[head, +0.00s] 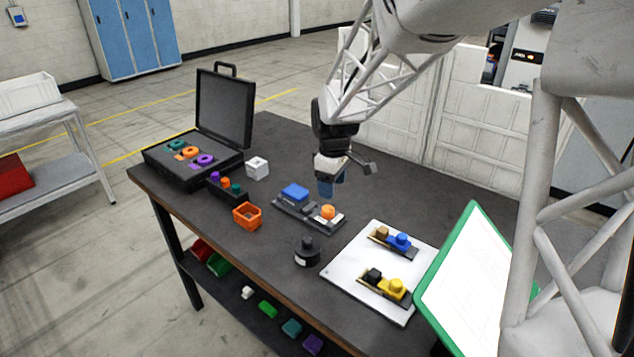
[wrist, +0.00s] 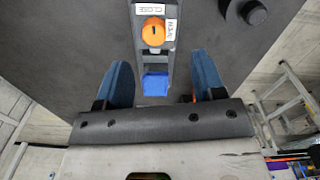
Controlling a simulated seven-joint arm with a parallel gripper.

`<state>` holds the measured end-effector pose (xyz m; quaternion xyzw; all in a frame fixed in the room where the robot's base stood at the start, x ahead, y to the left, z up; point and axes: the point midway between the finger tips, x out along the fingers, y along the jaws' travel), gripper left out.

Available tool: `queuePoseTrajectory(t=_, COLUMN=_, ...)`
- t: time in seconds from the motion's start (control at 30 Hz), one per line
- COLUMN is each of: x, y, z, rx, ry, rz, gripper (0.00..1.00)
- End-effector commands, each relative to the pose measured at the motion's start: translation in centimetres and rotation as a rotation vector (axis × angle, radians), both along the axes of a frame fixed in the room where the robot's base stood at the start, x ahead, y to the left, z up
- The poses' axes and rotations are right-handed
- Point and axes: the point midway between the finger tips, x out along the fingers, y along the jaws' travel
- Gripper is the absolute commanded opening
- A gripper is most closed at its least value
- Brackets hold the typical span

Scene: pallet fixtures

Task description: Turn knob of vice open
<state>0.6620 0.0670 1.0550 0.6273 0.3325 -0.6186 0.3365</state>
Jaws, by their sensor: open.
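The vice (head: 309,208) is a grey fixture lying on the dark table, with an orange knob (head: 328,212) at its near right end and a blue block (head: 294,192) at its other end. In the wrist view the orange knob (wrist: 154,31) carries a dark mark and has white labels beside it, one reading CLOSE (wrist: 150,9) and one that appears to read OPEN (wrist: 172,29). My gripper (head: 328,188) hangs above the vice, apart from the knob. Its blue fingers are spread wide and empty in the wrist view (wrist: 162,62), with the blue block (wrist: 155,84) showing between them.
A white plate (head: 351,267) at right bears two small fixtures with blue (head: 399,242) and yellow (head: 396,288) knobs. A black round piece (head: 307,252), an orange open box (head: 247,216), a white cube (head: 257,168) and an open black case (head: 226,105) stand around the vice.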

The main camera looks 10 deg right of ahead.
Motion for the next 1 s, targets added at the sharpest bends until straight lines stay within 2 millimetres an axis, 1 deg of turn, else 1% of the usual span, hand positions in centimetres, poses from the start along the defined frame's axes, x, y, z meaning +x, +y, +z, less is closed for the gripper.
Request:
queuePoseTrajectory(t=0.03, x=0.6, y=0.2, z=-0.5, rx=-0.001, ry=0.005, rz=0.017, gripper=0.63)
queuePoseTrajectory(t=0.1, x=1.2, y=0.4, z=-1.0, rx=-0.001, ry=0.009, rz=0.037, gripper=0.63)
queuePoseTrajectory(t=0.27, x=2.0, y=0.7, z=-1.5, rx=-0.001, ry=0.012, rz=0.060, gripper=0.63)
queuePoseTrajectory(t=0.73, x=2.0, y=0.7, z=-1.8, rx=-0.001, ry=0.014, rz=0.062, gripper=0.63)
queuePoseTrajectory(t=0.87, x=1.9, y=0.7, z=-2.5, rx=-0.001, ry=0.016, rz=0.062, gripper=0.63)
queuePoseTrajectory(t=1.0, x=1.9, y=0.7, z=-3.8, rx=-0.001, ry=0.016, rz=0.062, gripper=0.63)
